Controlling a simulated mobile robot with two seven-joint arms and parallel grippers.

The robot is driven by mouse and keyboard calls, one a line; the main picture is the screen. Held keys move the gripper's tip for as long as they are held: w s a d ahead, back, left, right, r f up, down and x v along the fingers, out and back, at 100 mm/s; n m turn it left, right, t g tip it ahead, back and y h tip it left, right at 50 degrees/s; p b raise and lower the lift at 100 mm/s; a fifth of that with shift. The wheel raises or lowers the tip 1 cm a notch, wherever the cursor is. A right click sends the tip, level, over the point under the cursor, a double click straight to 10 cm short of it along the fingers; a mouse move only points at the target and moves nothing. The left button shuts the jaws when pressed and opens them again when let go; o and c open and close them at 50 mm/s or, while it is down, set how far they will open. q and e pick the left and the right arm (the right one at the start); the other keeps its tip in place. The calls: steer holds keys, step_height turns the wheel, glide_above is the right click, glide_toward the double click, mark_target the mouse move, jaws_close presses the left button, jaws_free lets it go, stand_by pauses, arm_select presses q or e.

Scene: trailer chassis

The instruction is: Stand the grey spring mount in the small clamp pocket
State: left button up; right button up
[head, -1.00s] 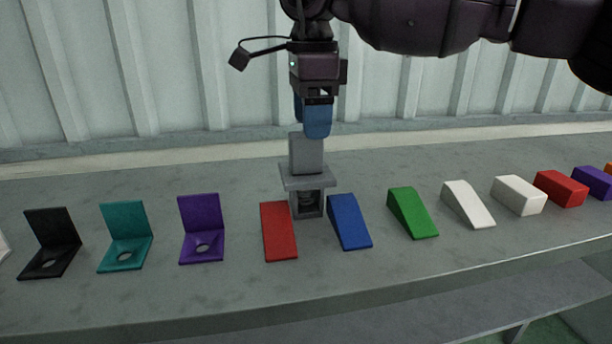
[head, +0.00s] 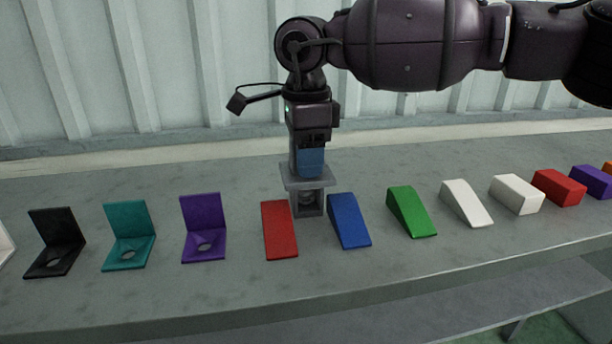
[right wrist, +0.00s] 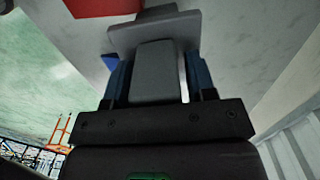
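The grey spring mount (head: 306,187) stands upright on the grey bench, with a block on top, a flat plate below it and a narrower lower part. My right gripper (head: 309,163) points down from above, its blue fingers at the top block and just above the plate. In the right wrist view, the spring mount's block (right wrist: 156,72) lies between the two fingers of the right gripper (right wrist: 158,80), with what looks like a thin gap at each side. I cannot make out a small clamp pocket. My left gripper is not in view.
A red piece (head: 279,230) and a blue wedge (head: 349,222) stand close in front of the mount. Purple (head: 203,230), teal (head: 129,237) and black (head: 55,243) brackets are to the left. Green (head: 411,213) and white (head: 466,204) wedges and several blocks are to the right. A ribbed wall rises behind.

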jaws_close()
steer(key=shift+r, duration=0.1)
